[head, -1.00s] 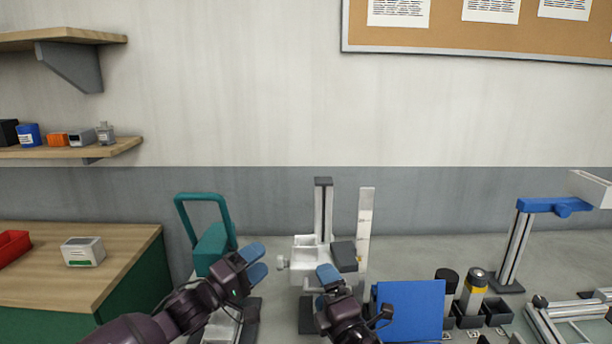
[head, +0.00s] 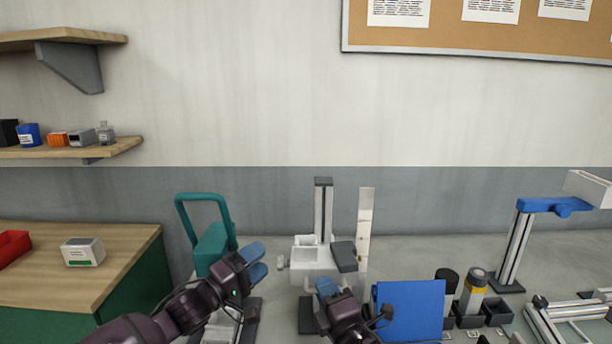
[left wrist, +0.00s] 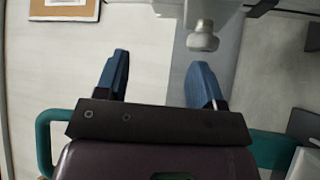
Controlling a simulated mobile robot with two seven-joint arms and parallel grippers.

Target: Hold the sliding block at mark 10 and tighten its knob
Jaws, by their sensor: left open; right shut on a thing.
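The white sliding block (head: 310,261) sits on a vertical column (head: 323,212) with a dark slot. A pale scale strip (head: 365,225) stands to its right; its marks are too small to read. The knob (head: 281,262) sticks out of the block's left side and also shows in the left wrist view (left wrist: 203,38). My left gripper (head: 261,262) is open and empty, left of the knob and apart from it; in its wrist view the knob lies beyond the right fingertip. My right gripper (head: 328,287) is shut at the block's lower front; its fingertips are partly hidden.
A teal-handled stand (head: 205,205) is behind my left gripper. A blue panel (head: 410,309), dark-capped cylinders (head: 474,292) and a blue-topped stand (head: 545,205) are to the right. A wooden-topped cabinet (head: 120,255) is at left.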

